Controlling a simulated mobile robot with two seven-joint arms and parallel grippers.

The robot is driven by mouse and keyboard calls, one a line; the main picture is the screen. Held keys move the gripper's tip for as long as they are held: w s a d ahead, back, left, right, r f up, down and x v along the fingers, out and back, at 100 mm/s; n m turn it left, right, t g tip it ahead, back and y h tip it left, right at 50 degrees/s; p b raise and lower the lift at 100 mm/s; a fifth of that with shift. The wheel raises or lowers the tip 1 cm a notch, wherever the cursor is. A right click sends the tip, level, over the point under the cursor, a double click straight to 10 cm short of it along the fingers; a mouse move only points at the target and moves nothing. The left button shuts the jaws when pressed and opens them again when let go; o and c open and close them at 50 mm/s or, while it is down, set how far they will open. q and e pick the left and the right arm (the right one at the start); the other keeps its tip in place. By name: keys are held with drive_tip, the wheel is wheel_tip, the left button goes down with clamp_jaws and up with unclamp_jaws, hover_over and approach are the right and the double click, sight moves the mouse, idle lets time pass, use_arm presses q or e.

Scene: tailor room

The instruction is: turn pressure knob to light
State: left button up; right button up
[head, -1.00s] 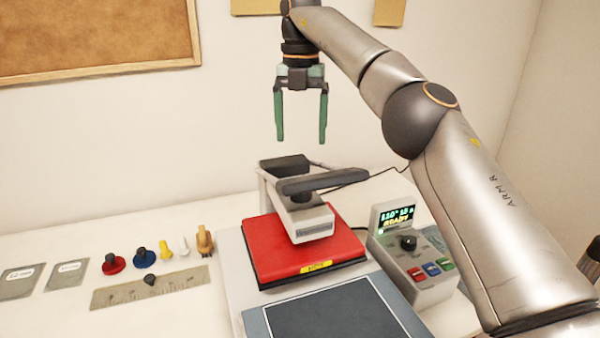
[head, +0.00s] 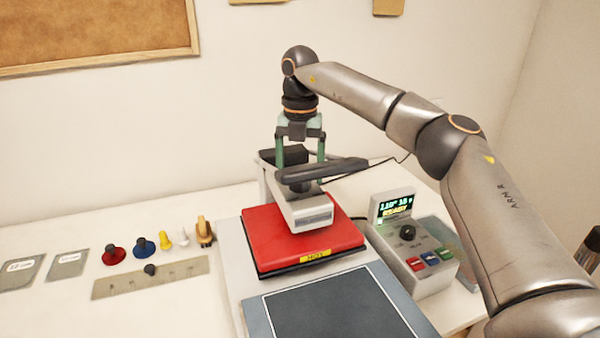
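The heat press has a red upper plate (head: 290,250) with a yellow "HOT" label, a grey head block (head: 310,213) and a dark lever handle (head: 322,171). A small dark round part, possibly a knob (head: 300,187), sits on the block, partly under the handle. The control box (head: 430,275) at right carries a black knob (head: 407,232), a lit display and several coloured buttons. I cannot tell which knob is the pressure knob. My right gripper (head: 300,156) points down just behind the handle, fingers apart; the handle hides their tips. My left gripper is not in view.
A dark flat lower plate (head: 335,312) lies in front of the red one. A cable runs behind the handle.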

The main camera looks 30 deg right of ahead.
drive_tip(key=shift+f, duration=0.5)
drive_tip(key=c, duration=1.4)
